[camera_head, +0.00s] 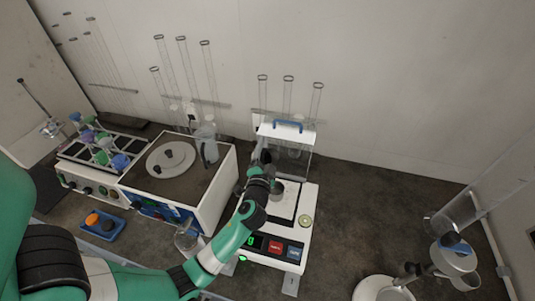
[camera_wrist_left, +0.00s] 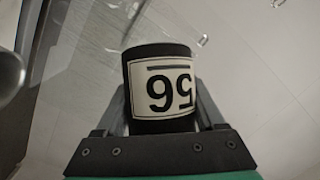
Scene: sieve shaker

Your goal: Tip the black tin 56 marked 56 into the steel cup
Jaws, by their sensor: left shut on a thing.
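The black tin (camera_wrist_left: 160,88) is between the fingers of my left gripper (camera_wrist_left: 163,112) in the left wrist view. Its pale label shows the underlined 56 upside down. In the head view my left gripper (camera_head: 262,160) is over the back of the white balance (camera_head: 285,225), near its clear shield; the tin is hard to make out there. A small grey cup (camera_head: 278,187), which looks like the steel cup, stands on the balance plate just right of the gripper, partly hidden by my arm. The tin's contents are hidden. My right gripper is not in view.
A white box with a round plate (camera_head: 170,158) stands left of the balance. A rack with coloured caps (camera_head: 102,150) is further left. Glass tubes (camera_head: 289,95) stand behind. A stand with a glass tube (camera_head: 455,258) is at the right; the bench (camera_head: 370,215) between is clear.

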